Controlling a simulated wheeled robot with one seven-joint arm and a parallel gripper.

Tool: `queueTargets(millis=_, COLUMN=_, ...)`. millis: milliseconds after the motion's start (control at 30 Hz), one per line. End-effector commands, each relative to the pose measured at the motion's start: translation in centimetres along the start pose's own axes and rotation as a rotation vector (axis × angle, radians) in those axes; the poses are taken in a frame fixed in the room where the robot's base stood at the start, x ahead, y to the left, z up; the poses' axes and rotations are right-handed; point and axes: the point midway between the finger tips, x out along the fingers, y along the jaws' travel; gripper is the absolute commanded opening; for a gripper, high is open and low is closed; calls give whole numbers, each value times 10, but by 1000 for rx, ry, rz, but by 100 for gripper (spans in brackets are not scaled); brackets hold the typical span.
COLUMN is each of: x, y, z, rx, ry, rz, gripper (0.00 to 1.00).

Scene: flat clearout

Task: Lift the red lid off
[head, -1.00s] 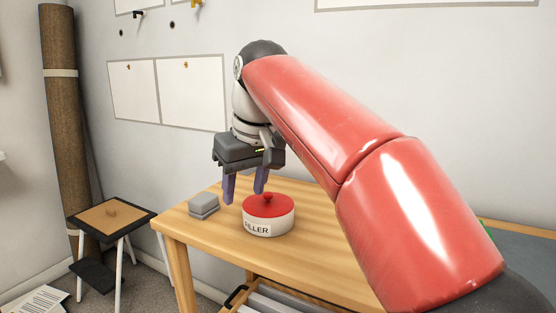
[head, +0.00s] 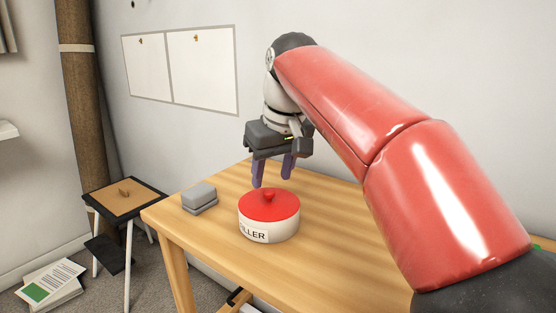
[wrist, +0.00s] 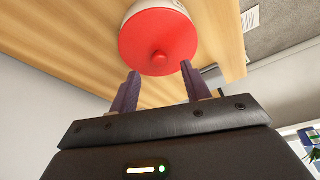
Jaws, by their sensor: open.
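The red lid (head: 283,206) with its small round knob sits on a white round pot (head: 281,229) whose label shows the letters "ILLER". The pot stands on the wooden table. My gripper (head: 272,172) is open and empty, above and behind the lid in the head view, with its purple fingers pointing down. In the wrist view the lid (wrist: 142,42) and its knob (wrist: 159,57) show beyond the fingertips of my gripper (wrist: 160,75), roughly midway between them. The fingers look apart from the lid.
A small grey box (head: 200,200) sits on the wooden table (head: 210,240), left of the pot. A small stand (head: 124,198) with a brown top is left of the table. Papers (head: 50,283) lie on the floor. A wall is behind.

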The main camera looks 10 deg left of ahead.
Motion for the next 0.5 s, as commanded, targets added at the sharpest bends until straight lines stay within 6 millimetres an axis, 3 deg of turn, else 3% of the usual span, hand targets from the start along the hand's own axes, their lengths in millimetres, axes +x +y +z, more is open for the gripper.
queueTargets(millis=200, x=31, y=0, z=1, rx=0, ry=-2, rz=-1, gripper=47)
queueTargets(millis=500, x=40, y=0, z=0, rx=0, ry=0, rz=0, gripper=47)
